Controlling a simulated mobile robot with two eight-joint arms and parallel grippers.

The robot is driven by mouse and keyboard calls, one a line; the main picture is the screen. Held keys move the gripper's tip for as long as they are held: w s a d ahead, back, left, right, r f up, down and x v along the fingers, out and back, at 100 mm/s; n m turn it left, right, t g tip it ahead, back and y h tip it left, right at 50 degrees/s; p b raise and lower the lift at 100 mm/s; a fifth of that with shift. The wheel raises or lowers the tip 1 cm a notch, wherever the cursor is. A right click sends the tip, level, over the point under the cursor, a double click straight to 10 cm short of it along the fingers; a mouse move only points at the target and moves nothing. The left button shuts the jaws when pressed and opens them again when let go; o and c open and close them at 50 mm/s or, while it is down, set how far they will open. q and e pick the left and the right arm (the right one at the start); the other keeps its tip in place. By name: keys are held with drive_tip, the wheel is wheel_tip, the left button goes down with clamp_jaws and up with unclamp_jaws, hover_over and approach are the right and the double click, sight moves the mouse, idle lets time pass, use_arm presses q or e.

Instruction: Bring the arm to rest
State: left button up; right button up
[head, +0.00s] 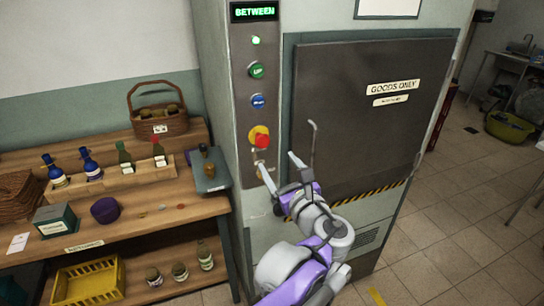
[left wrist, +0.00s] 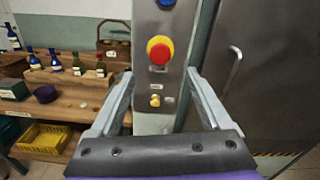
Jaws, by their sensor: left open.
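My left arm comes up from the bottom of the head view. Its gripper (head: 277,166) is open and empty in front of the lift's control panel, just below the red stop button (head: 262,141). In the left wrist view the open fingers (left wrist: 160,90) frame the panel, with the red button (left wrist: 159,49) on its yellow base above a small brass key switch (left wrist: 155,100). I cannot tell whether a fingertip touches the panel. My right gripper is not in view.
The panel display (head: 254,11) reads BETWEEN, above a green UP button (head: 257,70) and a blue button (head: 258,102). The GOODS ONLY door (head: 365,130) is closed. A wooden shelf (head: 190,209) with bottles and a basket (head: 159,120) stands left.

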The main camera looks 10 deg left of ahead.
use_arm(q)
drive_tip(key=shift+v, duration=0.95)
